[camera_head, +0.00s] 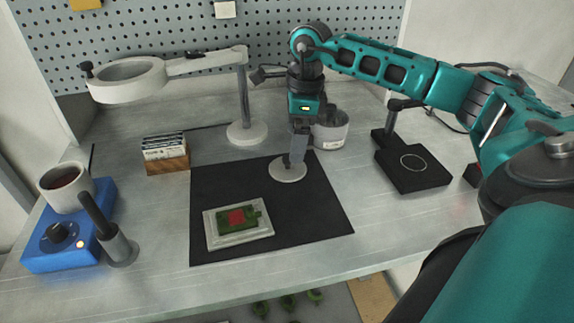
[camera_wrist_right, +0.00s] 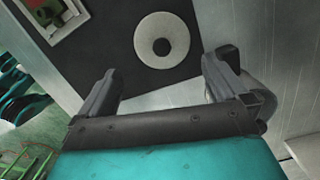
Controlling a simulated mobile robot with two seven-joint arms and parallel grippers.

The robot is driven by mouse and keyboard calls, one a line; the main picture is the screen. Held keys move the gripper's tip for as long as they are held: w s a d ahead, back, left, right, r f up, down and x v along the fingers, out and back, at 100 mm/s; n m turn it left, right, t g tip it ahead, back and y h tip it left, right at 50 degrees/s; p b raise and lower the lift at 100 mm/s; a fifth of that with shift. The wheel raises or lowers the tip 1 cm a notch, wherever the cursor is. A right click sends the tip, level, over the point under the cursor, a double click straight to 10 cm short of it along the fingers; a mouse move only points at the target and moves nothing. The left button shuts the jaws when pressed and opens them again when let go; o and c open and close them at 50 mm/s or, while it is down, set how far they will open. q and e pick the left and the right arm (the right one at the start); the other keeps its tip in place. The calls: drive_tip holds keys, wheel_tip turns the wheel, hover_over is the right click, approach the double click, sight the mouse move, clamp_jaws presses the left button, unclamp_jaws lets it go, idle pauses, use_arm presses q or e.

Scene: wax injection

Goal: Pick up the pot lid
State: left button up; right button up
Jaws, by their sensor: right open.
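The pot lid (camera_head: 283,175) is a pale round disc lying flat on the black mat (camera_head: 325,215), near its back edge. My left gripper is not in view.
A pot (camera_head: 66,190) of dark red liquid stands on a blue heater (camera_head: 60,245) at the left. A mold with a red-and-green piece (camera_head: 240,232) lies on the mat. A grey round container (camera_head: 332,130) stands close behind the right gripper. A ring-headed lamp (camera_head: 245,132) stands behind.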

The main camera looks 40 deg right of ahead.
sight(288, 163)
drive_tip(key=f, duration=0.4)
drive_tip(key=w+f, duration=0.1)
drive_tip(key=f, duration=0.1)
drive_tip(key=shift+w+a+f+b, duration=0.1)
drive_tip(key=shift+a+f+b, duration=0.15)
drive_tip(key=shift+a+b, duration=0.15)
drive_tip(key=c, duration=0.8)
